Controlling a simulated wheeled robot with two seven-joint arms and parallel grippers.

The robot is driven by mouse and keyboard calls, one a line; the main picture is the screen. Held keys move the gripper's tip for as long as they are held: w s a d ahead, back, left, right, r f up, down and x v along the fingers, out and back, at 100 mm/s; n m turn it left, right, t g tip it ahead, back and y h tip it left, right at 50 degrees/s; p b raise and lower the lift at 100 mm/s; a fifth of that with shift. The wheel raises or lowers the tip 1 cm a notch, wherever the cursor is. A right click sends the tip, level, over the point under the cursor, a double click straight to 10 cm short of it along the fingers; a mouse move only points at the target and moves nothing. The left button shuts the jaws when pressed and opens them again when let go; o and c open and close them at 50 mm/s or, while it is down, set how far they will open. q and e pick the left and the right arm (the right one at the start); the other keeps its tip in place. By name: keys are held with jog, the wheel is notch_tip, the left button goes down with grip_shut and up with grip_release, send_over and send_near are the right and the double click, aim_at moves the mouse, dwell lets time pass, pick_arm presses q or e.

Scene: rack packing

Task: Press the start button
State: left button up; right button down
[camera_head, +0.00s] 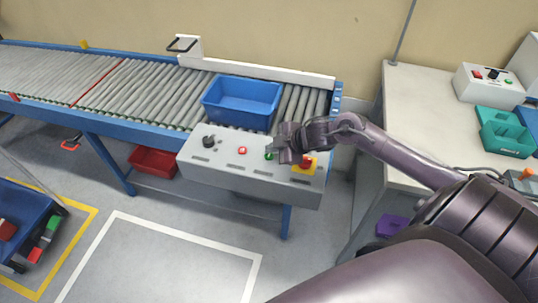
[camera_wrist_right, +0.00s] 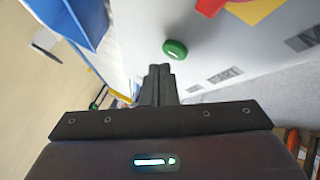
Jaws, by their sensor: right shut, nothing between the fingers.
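The control panel (camera_head: 232,178) is a light grey box at the front edge of the conveyor. The green button (camera_head: 269,156) sits on its top face, partly beside my gripper in the head view. In the right wrist view the green button (camera_wrist_right: 175,49) lies just beyond my fingertips, with the label "START" partly readable near it. My right gripper (camera_head: 284,150) is shut and empty, over the panel. In the right wrist view its closed fingers (camera_wrist_right: 160,72) point toward the button, with a small gap visible between them in the picture. My left gripper is not in view.
A red button (camera_head: 242,150), a black knob (camera_head: 209,141) and a red emergency stop on a yellow plate (camera_head: 304,166) are also on the panel. A blue bin (camera_head: 241,103) stands on the roller conveyor (camera_head: 150,96) behind. A white table (camera_head: 425,125) stands at the right.

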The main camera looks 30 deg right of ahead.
aim_at(272, 157)
jog(key=shift+f, duration=0.35)
jog(key=shift+f+b, duration=0.3)
jog(key=shift+f, duration=0.1)
dwell(0.5)
dwell(0.3)
jog(key=shift+r+p, duration=0.8)
jog(key=shift+p, duration=0.15)
jog(key=shift+r, duration=0.1)
notch_tip(272, 157, up, 5)
jog(key=p, duration=0.5)
